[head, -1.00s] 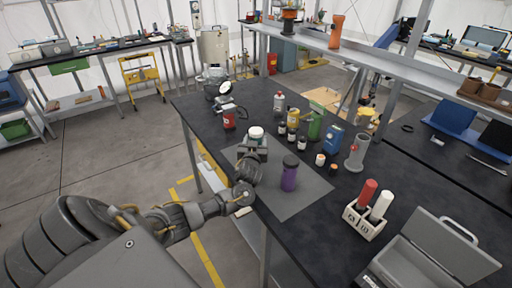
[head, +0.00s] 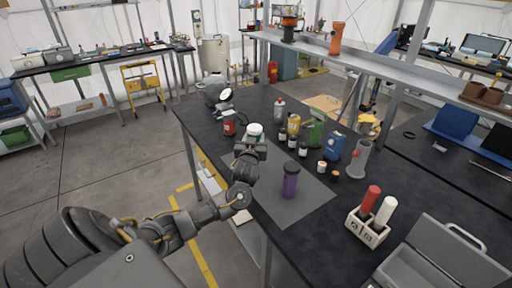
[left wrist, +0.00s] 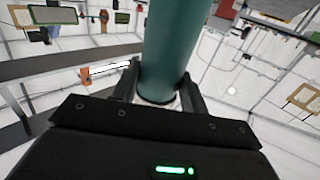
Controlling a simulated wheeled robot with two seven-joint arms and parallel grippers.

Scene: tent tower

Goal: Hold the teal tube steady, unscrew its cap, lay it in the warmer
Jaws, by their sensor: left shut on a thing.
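My left gripper (head: 252,146) is shut on the teal tube and holds it above the left edge of the dark bench. In the left wrist view the teal tube (left wrist: 175,45) stands between the fingers, large and close. In the head view the gripper hides most of the tube, and a whitish round top (head: 254,130) shows above the fingers. I cannot tell whether this is its cap. A grey box with a raised lid (head: 405,268), which looks like the warmer, stands open at the lower right. My right gripper is not in view.
A purple bottle (head: 290,181) stands on the grey mat (head: 312,194), close to my left gripper. Several small bottles and a green container (head: 316,129) stand behind it. A white rack (head: 366,230) holds a red and a white tube. Bare bench lies left of the rack.

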